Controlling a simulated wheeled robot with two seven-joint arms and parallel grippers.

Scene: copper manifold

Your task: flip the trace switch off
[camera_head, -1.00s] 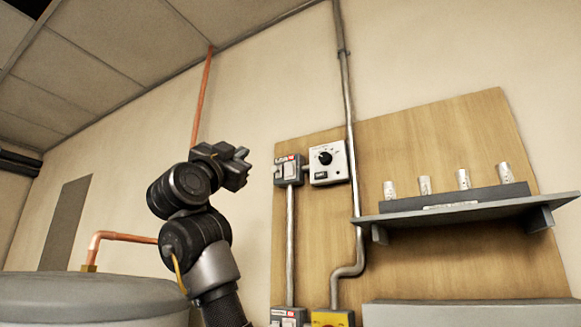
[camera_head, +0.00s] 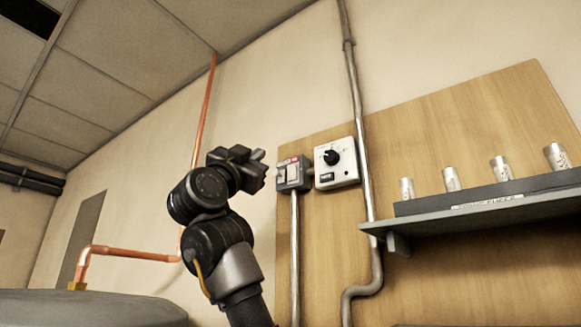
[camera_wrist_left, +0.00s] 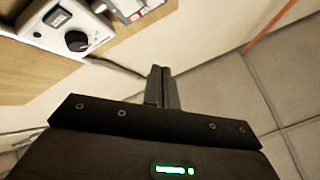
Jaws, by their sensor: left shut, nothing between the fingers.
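A small grey switch box (camera_head: 293,174) with a red-and-white label is mounted on the wooden wall panel. It also shows at the top edge of the left wrist view (camera_wrist_left: 138,8), partly cut off. I cannot read its label or tell its lever position. My left gripper (camera_head: 264,168) is just left of this box in the head view, its fingers toward it. In the left wrist view its fingers (camera_wrist_left: 162,88) are together and empty, with a visible gap to the box. My right gripper is not in view.
A white control box (camera_head: 336,164) with a black knob is right of the switch box. A grey conduit (camera_head: 361,190) runs beside it. A shelf (camera_head: 470,213) with several metal cylinders is farther right. A copper pipe (camera_head: 130,254) and a grey tank top (camera_head: 60,305) are at left.

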